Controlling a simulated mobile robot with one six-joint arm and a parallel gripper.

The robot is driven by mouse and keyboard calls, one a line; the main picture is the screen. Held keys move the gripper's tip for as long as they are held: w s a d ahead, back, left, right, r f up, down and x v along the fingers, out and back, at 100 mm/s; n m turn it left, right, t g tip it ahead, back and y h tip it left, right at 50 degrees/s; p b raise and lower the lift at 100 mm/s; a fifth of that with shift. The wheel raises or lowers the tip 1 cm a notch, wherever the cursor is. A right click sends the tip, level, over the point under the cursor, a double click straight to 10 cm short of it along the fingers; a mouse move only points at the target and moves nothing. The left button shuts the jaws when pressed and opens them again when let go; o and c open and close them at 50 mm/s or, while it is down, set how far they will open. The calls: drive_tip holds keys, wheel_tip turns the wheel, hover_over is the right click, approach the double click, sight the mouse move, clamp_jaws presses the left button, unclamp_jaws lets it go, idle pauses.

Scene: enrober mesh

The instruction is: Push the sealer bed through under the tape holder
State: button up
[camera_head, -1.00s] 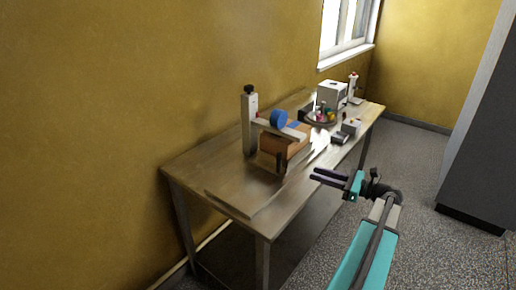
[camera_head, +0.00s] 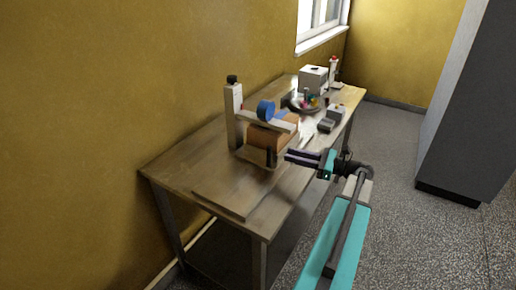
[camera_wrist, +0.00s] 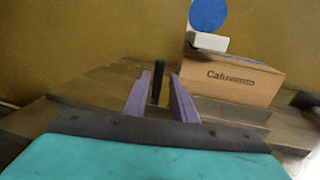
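The tape holder is a pale upright post (camera_head: 234,115) with a dark knob and an arm carrying a blue tape roll (camera_head: 266,109). A brown carton (camera_head: 262,137) sits beneath the arm on the sealer bed, a flat board (camera_head: 225,199) on the table. A black upright peg (camera_head: 270,157) stands beside the carton on the near side. My gripper (camera_head: 288,156) is open and empty, its fingertips just right of the peg. In the wrist view the peg (camera_wrist: 158,80) shows between the purple fingers; whether they touch it I cannot tell. The carton (camera_wrist: 228,78) is right of them.
The metal table (camera_head: 175,160) stands along the yellow wall. Behind the sealer are a round tray with small coloured items (camera_head: 308,103), a small grey device (camera_head: 327,125) and a white box (camera_head: 313,79). The table's left end is clear. A grey cabinet (camera_head: 465,110) stands at right.

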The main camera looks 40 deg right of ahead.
drive_tip(key=shift+w, duration=0.1)
drive_tip(key=p, duration=0.4)
hover_over(260, 163)
drive_tip(key=shift+a, duration=0.1)
idle(0.3)
drive_tip(key=shift+c, duration=0.3)
clamp_jaws()
